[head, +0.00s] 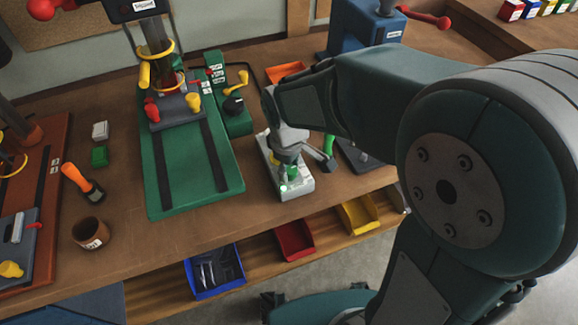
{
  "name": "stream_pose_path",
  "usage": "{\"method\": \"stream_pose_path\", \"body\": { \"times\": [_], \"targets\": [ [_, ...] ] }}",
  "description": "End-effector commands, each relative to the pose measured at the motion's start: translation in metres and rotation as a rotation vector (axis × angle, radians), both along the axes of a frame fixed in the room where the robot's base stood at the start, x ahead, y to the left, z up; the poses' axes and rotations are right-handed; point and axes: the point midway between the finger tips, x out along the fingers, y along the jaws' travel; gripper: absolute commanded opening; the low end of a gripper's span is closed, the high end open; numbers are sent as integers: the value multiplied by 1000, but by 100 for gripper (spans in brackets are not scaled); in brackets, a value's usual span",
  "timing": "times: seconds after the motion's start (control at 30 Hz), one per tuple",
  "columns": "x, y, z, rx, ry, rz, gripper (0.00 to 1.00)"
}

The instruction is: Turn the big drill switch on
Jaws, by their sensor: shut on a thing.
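The big green drill (185,165) stands on the bench left of centre, with a dark slotted base and a yellow ring around its column. Beside it is a green block (235,118) with white labels, a black knob and a yellow crank. A light grey box (297,187) with green parts on top sits right of the drill base. My gripper (289,160) points down at this box and is shut on a green part there, largely hidden by the fingers. I cannot tell which of these controls is the drill switch, or its position.
A blue machine (375,28) stands behind my arm. Blue (214,272), red (295,240) and yellow (357,215) bins sit below the bench's front edge.

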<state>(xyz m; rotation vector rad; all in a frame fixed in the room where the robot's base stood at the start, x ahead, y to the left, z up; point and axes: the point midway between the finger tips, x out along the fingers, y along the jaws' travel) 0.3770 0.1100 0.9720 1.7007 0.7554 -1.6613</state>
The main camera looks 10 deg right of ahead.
Motion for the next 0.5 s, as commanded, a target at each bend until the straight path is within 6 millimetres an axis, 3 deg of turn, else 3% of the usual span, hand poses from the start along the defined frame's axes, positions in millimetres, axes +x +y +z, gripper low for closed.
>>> {"method": "stream_pose_path", "body": {
  "times": [0.5],
  "targets": [
    [-2, -1, -2, -2, 8, 271, 0]
  ]
}}
